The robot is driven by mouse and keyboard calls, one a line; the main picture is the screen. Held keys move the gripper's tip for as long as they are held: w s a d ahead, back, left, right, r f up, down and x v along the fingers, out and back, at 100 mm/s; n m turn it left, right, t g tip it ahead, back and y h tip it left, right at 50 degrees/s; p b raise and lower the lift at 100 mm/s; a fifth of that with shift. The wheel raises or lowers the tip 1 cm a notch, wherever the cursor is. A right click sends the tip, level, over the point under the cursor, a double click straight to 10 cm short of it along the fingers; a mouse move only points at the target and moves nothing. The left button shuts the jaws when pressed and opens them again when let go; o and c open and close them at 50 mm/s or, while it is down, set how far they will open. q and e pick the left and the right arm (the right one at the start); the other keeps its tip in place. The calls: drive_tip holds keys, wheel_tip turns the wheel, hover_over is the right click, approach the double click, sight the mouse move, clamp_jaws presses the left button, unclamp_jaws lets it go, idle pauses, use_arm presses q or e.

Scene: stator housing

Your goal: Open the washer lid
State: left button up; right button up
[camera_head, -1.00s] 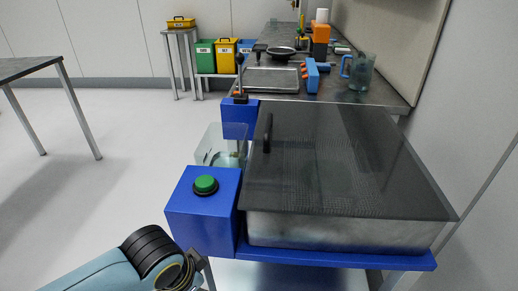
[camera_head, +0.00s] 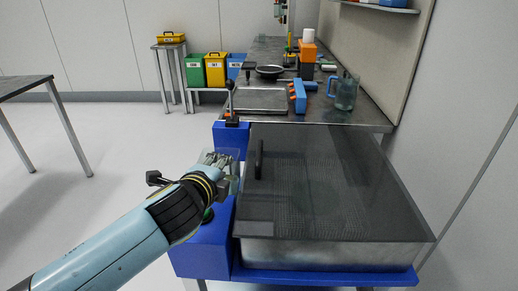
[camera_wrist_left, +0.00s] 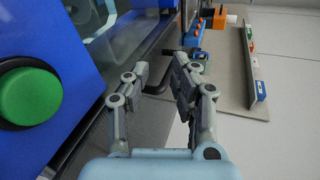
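The washer lid (camera_head: 330,180) is a dark see-through panel lying flat and closed on the metal washer tub (camera_head: 320,252). Its black upright handle (camera_head: 259,158) stands near the lid's left edge. My left gripper (camera_head: 222,160) is just left of the handle and apart from it. In the left wrist view its fingers (camera_wrist_left: 160,66) are spread with an empty gap between them. The green button on the blue box (camera_head: 204,252) is mostly hidden behind my arm; it shows large in the left wrist view (camera_wrist_left: 30,96). My right gripper is not in view.
A metal counter (camera_head: 345,117) behind the washer holds a tray (camera_head: 262,99), a blue holder (camera_head: 299,96) and a glass mug (camera_head: 344,92). A wall stands close on the right. The floor at left is clear up to a table (camera_head: 25,88).

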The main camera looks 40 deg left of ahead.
sight(259, 147)
use_arm(q)
drive_tip(key=w+m, duration=0.1)
drive_tip(key=m, duration=0.1)
drive_tip(key=w+d+m+t+h, duration=0.1)
drive_tip(key=w+m, duration=0.1)
drive_tip(key=w+d+m+t+h, duration=0.1)
drive_tip(key=w+m, duration=0.1)
drive_tip(key=m, duration=0.1)
drive_tip(key=shift+d+f, duration=0.1)
drive_tip(key=shift+f, duration=0.3)
drive_tip(key=shift+w+t, duration=0.3)
drive_tip(key=b+x, duration=0.1)
drive_tip(key=x, duration=0.9)
drive_tip(key=shift+d+f, duration=0.1)
clamp_jaws()
